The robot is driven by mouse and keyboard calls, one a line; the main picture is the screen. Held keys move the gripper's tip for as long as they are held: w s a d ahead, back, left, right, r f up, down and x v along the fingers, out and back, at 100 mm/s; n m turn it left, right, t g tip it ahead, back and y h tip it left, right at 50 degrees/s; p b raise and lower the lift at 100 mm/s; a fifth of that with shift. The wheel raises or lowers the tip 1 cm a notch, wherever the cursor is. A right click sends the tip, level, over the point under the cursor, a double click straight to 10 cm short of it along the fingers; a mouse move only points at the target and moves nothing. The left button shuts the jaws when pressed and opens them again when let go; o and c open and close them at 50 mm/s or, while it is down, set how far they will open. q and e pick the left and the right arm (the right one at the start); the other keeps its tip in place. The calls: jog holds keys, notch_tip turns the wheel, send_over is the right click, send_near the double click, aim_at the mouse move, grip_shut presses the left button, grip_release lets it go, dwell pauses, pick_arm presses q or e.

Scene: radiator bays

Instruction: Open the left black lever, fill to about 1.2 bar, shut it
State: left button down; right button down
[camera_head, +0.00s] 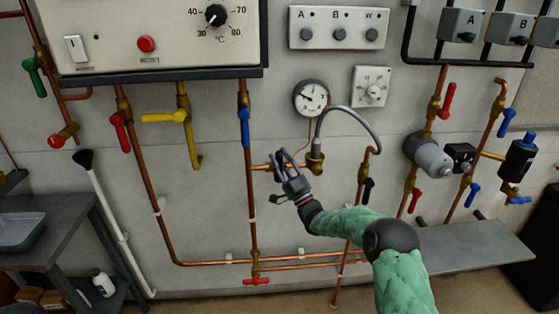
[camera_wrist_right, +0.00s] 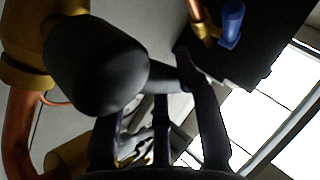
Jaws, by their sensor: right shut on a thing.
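My right gripper (camera_head: 281,163) is at the brass fitting on the left end of the filling loop, left of and below the pressure gauge (camera_head: 311,98). It is shut on the left black lever, which the fingers mostly hide in the head view. In the right wrist view the lever's rounded black handle (camera_wrist_right: 98,65) is large, with my dark fingers (camera_wrist_right: 160,125) beside it. The lever's exact angle cannot be told. The gauge has a white dial; its reading is too small to read surely. A grey hose (camera_head: 355,112) arches right from the brass fitting (camera_head: 316,160). My left gripper is out of view.
A second black lever (camera_head: 368,188) hangs on the right pipe. A blue lever (camera_head: 244,128) is above left of my gripper, and a red handle (camera_head: 257,281) is low on that pipe. A grey shelf (camera_head: 475,243) juts out at right. A dark table (camera_head: 50,228) stands left.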

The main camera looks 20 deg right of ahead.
jog(key=c, duration=0.8)
grip_release()
jog(key=shift+c, duration=0.2)
jog(key=v, duration=1.2)
